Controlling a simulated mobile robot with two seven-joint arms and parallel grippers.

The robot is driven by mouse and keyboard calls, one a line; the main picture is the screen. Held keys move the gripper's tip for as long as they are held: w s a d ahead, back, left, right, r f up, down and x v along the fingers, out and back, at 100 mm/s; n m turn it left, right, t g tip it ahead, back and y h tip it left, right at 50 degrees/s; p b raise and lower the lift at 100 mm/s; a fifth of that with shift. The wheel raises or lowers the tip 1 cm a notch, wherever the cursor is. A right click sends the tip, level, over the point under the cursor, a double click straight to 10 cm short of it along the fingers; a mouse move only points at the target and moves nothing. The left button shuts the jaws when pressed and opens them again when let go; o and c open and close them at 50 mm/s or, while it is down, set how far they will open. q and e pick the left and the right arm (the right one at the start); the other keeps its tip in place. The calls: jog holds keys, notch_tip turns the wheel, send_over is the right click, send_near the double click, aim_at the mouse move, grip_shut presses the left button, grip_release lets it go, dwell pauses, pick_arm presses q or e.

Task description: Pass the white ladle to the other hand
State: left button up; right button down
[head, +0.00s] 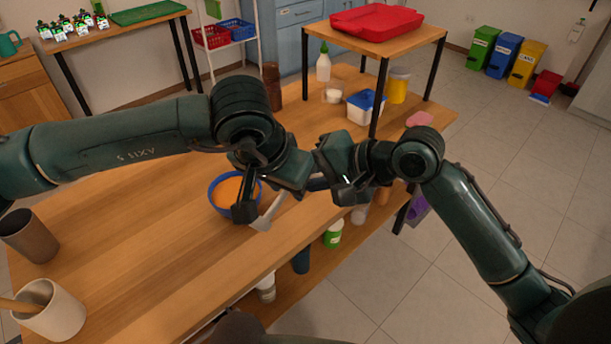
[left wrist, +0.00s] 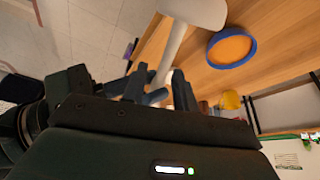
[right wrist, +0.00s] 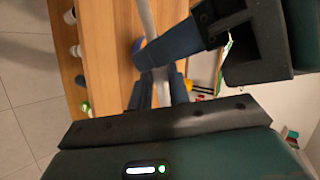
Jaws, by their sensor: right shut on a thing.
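My left gripper (head: 268,190) is close beside the right one. In the left wrist view its fingers (left wrist: 160,85) stand apart with the handle (left wrist: 172,48) passing between them. The ladle's broad end (left wrist: 194,10) is beyond these fingers. The far handle end is hidden by my grippers.
A brown cup (head: 25,235) and a beige pot (head: 50,310) stand at left. Bottles (head: 334,232) sit on the lower shelf. A small raised table (head: 400,45) stands behind.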

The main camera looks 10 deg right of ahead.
pick_arm(q)
jog(key=shift+o, duration=1.3)
jog(key=shift+r, duration=0.1)
